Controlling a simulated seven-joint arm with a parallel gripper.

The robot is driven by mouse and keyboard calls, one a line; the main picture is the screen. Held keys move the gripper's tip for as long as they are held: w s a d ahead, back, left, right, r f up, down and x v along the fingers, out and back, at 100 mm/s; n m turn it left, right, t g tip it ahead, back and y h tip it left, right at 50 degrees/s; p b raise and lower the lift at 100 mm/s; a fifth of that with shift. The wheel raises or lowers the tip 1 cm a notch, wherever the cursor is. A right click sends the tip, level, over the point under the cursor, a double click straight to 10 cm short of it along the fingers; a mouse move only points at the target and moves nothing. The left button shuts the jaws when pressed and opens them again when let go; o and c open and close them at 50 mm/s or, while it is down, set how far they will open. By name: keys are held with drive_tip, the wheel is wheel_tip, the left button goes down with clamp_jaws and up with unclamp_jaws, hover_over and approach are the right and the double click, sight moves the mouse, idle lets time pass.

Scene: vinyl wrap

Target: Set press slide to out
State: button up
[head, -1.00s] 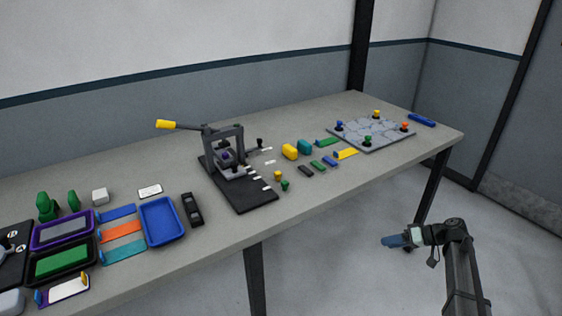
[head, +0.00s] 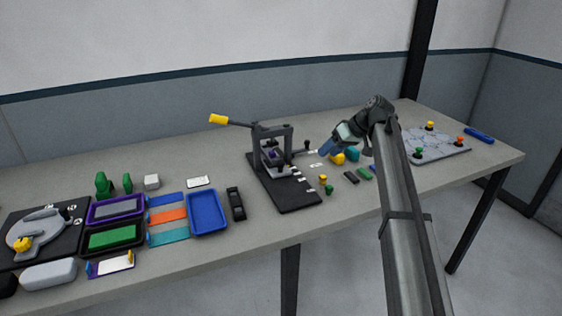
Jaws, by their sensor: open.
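The press (head: 273,150) stands on a black base plate (head: 290,197) with white marks along its right edge. It has a grey frame and a lever with a yellow grip (head: 219,119) pointing left. A small dark knob (head: 307,145) stands beside the frame on its right, by a thin pale bar. I take this to be the slide's handle, but cannot tell the slide's position. My gripper (head: 321,152) is over the table just right of the knob, pointing left and down. It looks apart from the knob, and its finger gap is too small to see.
Yellow and teal blocks (head: 352,155) lie under and behind my gripper. Small yellow and green pegs (head: 325,185) stand right of the base. A blue tray (head: 208,213) and a black holder (head: 236,204) lie left. A grey board with coloured knobs (head: 445,143) is far right.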

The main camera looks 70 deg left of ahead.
sight(280, 163)
drive_tip(key=s+a+r+m+t+h, duration=0.1)
drive_tip(key=s+a+r+t, duration=0.15)
drive_tip(key=s, duration=0.35)
drive_tip(key=s+a+r+m+t, duration=0.1)
drive_tip(key=s+a+r+t, duration=0.1)
drive_tip(key=s+a+t, duration=0.3)
drive_tip(key=a+f, duration=0.1)
drive_tip(key=f, duration=0.3)
drive_tip(key=s+a+f+g, duration=0.1)
drive_tip(key=a+f, duration=0.1)
drive_tip(key=f, duration=0.2)
drive_tip(key=a+f+g, duration=0.1)
drive_tip(key=f, duration=0.3)
drive_tip(key=shift+s+a+f, duration=0.25)
drive_tip(key=shift+a+f, duration=0.1)
drive_tip(key=shift+f, duration=0.05)
